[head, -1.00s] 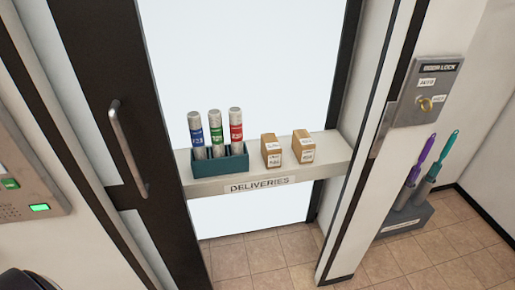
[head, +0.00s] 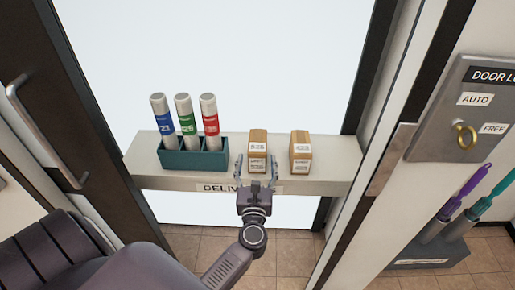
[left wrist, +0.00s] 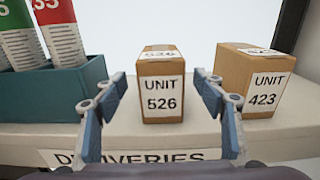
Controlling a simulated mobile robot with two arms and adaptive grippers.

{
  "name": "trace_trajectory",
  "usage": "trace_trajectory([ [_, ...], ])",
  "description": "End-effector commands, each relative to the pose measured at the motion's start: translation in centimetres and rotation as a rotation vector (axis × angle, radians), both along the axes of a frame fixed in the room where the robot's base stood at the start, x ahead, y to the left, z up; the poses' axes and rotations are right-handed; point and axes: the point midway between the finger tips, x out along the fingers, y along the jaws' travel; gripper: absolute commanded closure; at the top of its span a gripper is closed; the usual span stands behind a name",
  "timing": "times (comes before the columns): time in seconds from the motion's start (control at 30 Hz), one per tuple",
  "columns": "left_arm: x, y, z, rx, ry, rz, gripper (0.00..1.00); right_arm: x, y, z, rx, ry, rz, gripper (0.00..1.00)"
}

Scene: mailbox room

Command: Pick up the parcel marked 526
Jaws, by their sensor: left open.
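The parcel marked 526 (head: 257,147) is a small brown box with white labels, upright on the deliveries shelf. In the left wrist view the parcel (left wrist: 161,85) reads "UNIT 526" and stands straight ahead, between the fingers in the picture. My left gripper (head: 257,172) is open and empty in front of the parcel, with its fingers spread toward either side of it. In the left wrist view my left gripper (left wrist: 163,105) shows blue-grey finger pads. I cannot tell whether the fingertips reach past the parcel's front face. My right gripper is not in view.
The parcel marked 423 (left wrist: 255,85) stands just right of it on the shelf (head: 335,172). A teal rack (head: 190,158) with blue, green and red tubes stands to the left. A door lock panel (head: 470,115) and a teal-and-purple-handled pair of tools (head: 460,205) are at the right.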

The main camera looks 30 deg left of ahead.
Motion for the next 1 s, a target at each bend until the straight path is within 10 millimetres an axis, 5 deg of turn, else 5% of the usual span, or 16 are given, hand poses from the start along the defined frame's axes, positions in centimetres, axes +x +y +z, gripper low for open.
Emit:
trace_trajectory([
  [0.5,5.6,3.4,0.3,0.006,0.003,-0.004,0.36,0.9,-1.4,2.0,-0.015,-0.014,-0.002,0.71],
  [0.8,6.1,3.8,0.1,0.005,0.003,-0.003,0.36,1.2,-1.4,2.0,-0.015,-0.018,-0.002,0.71],
  [1.0,6.0,3.8,0.1,0.005,0.003,-0.003,0.56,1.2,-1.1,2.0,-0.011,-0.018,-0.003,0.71],
])
